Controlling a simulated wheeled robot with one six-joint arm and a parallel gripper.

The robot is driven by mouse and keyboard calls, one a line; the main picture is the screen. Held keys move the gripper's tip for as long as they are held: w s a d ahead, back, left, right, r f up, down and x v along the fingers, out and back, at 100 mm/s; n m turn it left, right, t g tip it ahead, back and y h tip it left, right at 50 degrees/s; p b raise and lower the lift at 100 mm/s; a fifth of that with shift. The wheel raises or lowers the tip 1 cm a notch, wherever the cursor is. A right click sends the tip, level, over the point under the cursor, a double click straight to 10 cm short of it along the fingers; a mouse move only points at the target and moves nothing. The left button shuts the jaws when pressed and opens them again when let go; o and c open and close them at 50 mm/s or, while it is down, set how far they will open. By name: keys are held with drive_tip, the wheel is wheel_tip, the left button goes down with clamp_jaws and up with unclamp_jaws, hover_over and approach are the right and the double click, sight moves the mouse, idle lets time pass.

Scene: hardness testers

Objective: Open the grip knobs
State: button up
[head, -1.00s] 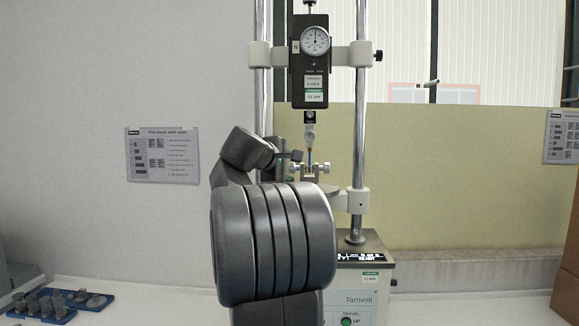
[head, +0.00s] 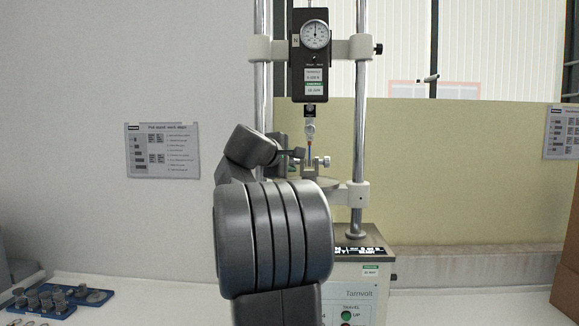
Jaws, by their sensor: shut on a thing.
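The lower grip (head: 310,170) is a small metal vise on the tester's lower platform, below the dial gauge (head: 315,36). Its right grip knob (head: 325,162) shows at the right side, with nothing touching it. My gripper (head: 299,154) is at the left side of the grip, small and partly hidden by my own arm. It appears shut on the left grip knob, which my gripper mostly covers. A thin specimen with a blue part (head: 309,152) stands upright between the lower grip and the upper hook (head: 310,130).
Two steel columns (head: 357,120) flank the grip. The tester base (head: 355,290) has a lit display and a green button. A blue tray (head: 45,303) with several metal pieces lies at the lower left. A brown box (head: 563,275) stands at the right edge.

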drive_tip(key=shift+f+m+t+h+b, duration=0.3)
drive_tip(key=shift+t+b, duration=0.4)
drive_tip(key=shift+b, duration=1.9)
drive_tip(key=shift+f+m+t+h+b, duration=0.25)
drive_tip(key=shift+t+b, duration=0.45)
drive_tip(key=shift+b, duration=1.9)
drive_tip(key=shift+r+t+b, duration=0.2)
drive_tip(key=shift+t+b, duration=0.2)
drive_tip(key=shift+b, duration=0.85)
drive_tip(key=o, duration=1)
drive_tip(key=shift+s, duration=0.1)
drive_tip(key=b+v, duration=0.1)
drive_tip(key=v, duration=1.2)
drive_tip(key=shift+s+a+b, duration=0.2)
drive_tip(key=shift+s+b, duration=0.1)
drive_tip(key=shift+s, duration=0.05)
